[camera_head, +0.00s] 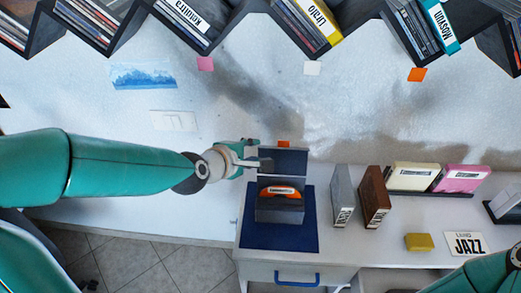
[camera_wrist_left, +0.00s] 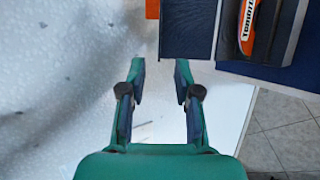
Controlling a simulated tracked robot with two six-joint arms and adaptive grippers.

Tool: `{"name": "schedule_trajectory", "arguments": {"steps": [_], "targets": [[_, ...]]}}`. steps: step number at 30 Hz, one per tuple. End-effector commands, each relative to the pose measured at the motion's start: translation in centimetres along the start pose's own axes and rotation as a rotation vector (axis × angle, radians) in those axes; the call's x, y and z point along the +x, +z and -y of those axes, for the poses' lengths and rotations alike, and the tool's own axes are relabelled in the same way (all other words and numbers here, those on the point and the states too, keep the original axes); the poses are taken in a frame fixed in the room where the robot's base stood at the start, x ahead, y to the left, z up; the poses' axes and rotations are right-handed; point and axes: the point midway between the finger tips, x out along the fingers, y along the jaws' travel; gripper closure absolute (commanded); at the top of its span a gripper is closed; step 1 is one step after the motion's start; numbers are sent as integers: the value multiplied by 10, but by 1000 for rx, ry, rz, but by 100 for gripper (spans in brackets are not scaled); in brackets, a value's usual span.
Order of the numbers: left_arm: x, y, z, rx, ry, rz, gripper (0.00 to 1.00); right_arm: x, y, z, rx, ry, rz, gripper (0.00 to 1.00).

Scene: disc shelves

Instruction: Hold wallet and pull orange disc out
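An orange disc (camera_head: 281,191) with a white label sits in a dark wallet (camera_head: 280,213), its upper part showing above the wallet's front. A dark blue panel (camera_head: 284,160) stands just behind it; I cannot tell whether it belongs to the wallet. In the left wrist view the disc (camera_wrist_left: 247,22) is at the top right, beside the dark panel (camera_wrist_left: 187,30). My left gripper (camera_head: 258,155) is at the left edge of the panel, behind and left of the disc. Its fingers (camera_wrist_left: 159,72) are apart with nothing between them. My right gripper is out of view.
The wallet stands on a dark blue mat (camera_head: 302,238) on a white table. A grey box (camera_head: 342,190) and a brown box (camera_head: 374,194) stand to its right, with a yellow block (camera_head: 419,242) farther right. Disc shelves (camera_head: 240,15) run along the wall above.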

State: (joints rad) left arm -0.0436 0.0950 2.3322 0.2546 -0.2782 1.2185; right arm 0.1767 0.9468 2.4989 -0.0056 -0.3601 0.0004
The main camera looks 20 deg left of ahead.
Motion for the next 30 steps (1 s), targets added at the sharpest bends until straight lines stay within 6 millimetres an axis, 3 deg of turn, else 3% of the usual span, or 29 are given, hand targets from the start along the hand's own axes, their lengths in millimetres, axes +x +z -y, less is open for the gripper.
{"name": "schedule_trajectory", "arguments": {"steps": [3, 9, 22, 28, 30], "targets": [[23, 0, 0, 1, -4, -1, 68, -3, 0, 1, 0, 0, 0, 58], [46, 0, -1, -1, -2, -2, 68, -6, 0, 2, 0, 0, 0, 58], [55, -1, 0, 0, 1, -2, 68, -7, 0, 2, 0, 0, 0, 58], [55, -1, 0, 0, 0, -2, 99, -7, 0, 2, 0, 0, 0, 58], [55, -1, 0, 0, 0, -2, 100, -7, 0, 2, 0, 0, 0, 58]]}}
